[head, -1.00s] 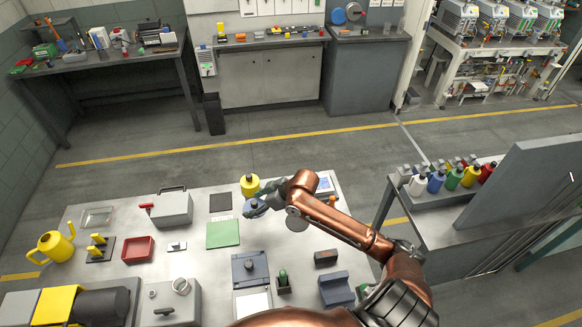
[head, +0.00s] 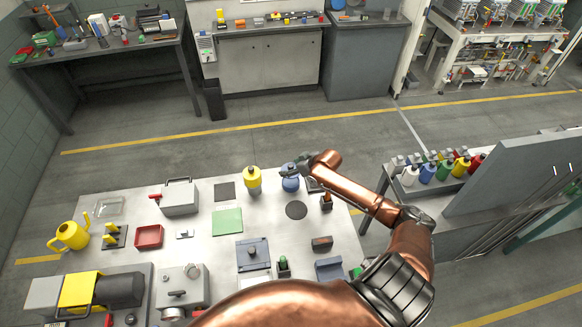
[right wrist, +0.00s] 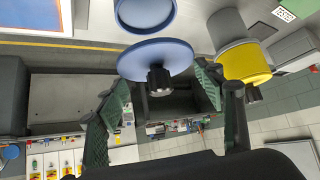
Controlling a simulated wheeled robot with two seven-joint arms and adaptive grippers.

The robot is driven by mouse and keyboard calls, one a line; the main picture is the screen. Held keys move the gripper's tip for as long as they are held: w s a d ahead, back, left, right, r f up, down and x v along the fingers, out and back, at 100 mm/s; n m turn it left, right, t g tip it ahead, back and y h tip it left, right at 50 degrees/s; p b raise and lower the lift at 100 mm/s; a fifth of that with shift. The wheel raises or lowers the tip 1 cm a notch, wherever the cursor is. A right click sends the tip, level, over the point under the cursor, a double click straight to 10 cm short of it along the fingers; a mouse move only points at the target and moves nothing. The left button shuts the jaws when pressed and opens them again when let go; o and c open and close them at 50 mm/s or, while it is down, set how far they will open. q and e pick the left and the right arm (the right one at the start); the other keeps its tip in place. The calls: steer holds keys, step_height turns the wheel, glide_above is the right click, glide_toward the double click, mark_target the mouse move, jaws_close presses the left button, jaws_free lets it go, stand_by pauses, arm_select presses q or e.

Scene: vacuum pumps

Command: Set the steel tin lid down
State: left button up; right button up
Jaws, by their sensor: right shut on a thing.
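The lid (right wrist: 155,60) is a blue-grey disc with a black knob, seen in the right wrist view. My right gripper (right wrist: 160,95) has its green-padded fingers on either side of the lid's knob and is shut on it. An open blue tin (right wrist: 147,12) shows its round rim beyond the lid. In the head view, the blue tin (head: 290,184) stands at the table's far edge, with my right gripper (head: 291,169) over it; the lid is hard to tell apart there. My left gripper is not in view.
A yellow tin with a black knob (head: 253,181) stands just left of the blue tin. A dark round mat (head: 296,210), green mat (head: 227,222) and dark square mat (head: 224,191) lie bare. A grey block with a knob (head: 252,254) stands nearer.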

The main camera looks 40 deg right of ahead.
steer(key=shift+r+p, duration=0.1)
steer(key=shift+p, duration=0.35)
steer(key=shift+f+b, duration=1.45)
steer(key=shift+f, duration=1.1)
steer(key=shift+f, duration=0.15)
steer(key=shift+f+b, duration=0.3)
steer(key=shift+f, duration=0.3)
steer(key=shift+f, duration=0.2)
steer(key=o, duration=1.3)
steer(key=shift+c, duration=0.2)
